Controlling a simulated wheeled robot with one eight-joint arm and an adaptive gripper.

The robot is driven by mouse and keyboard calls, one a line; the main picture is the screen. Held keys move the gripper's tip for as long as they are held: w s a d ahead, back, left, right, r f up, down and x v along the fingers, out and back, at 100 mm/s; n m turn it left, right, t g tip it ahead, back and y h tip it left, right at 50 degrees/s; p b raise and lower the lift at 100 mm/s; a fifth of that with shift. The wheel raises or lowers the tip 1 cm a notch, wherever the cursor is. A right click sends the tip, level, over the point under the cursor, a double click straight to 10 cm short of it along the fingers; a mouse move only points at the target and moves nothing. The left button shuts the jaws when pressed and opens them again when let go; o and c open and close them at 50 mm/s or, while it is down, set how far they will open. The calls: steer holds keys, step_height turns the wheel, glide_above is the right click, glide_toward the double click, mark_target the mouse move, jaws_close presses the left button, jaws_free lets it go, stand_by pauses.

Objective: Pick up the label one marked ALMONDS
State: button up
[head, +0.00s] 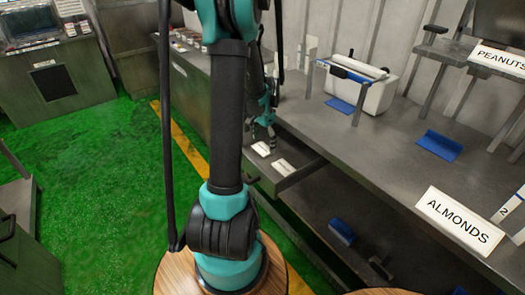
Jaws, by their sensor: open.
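A white sign reading ALMONDS (460,221) stands tilted at the right front of the grey bench. My gripper (263,133) hangs open over an open drawer (297,178), far to the left of that sign. Two small pale labels lie in the drawer: the nearer label (283,166) and the farther label (261,149), just below my fingers. Any writing on them is too small to read. I see nothing between my fingers, though part of my gripper is hidden behind my arm.
The grey bench (395,160) carries blue pieces, including one (438,145), and a white bin (365,92). A PEANUTS sign (498,60) and a tag with a 2 (504,211) show at right. Green floor (90,185) is open at left.

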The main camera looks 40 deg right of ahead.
steer(key=shift+f, duration=0.95)
steer(key=c, duration=0.8)
